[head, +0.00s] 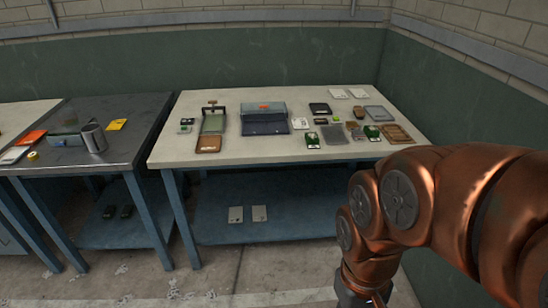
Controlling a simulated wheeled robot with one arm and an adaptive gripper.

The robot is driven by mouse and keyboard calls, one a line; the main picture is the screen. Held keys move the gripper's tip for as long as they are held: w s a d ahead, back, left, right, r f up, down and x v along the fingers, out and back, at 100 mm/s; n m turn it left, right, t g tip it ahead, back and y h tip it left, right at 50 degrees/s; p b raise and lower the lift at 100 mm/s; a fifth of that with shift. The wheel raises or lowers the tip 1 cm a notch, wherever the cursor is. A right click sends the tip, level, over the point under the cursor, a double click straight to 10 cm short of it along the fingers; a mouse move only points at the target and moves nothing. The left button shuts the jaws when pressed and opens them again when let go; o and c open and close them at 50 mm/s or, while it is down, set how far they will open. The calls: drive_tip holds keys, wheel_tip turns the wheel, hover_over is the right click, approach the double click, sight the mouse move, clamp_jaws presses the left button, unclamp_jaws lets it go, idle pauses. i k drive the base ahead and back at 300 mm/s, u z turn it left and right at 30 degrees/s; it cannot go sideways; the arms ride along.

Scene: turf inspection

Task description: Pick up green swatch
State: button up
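Several small green pieces lie on the right part of the pale-topped table, and I cannot tell which is the green swatch. One green and white piece (312,139) lies near the front edge, left of a grey square. Another green and white piece (373,132) lies farther right, beside a brown tray. A tiny bright green piece (336,120) lies farther back between them. My copper arm hangs at the right, in front of the table, bending down to the bottom edge. My gripper is outside the picture.
A blue-grey case (264,119) and a board with a brown front (210,133) stand left of the green pieces. A brown tray (397,133) lies at the right edge. A dark table (85,165) with a metal mug (94,138) stands left.

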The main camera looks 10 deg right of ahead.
sight(312, 138)
drive_tip(key=z, duration=0.5)
drive_tip(key=k, duration=0.2)
drive_tip(key=u, duration=1.65)
drive_tip(key=i, duration=1.6)
drive_tip(key=z, duration=0.95)
drive_tip(key=i, duration=0.35)
drive_tip(key=z, duration=0.35)
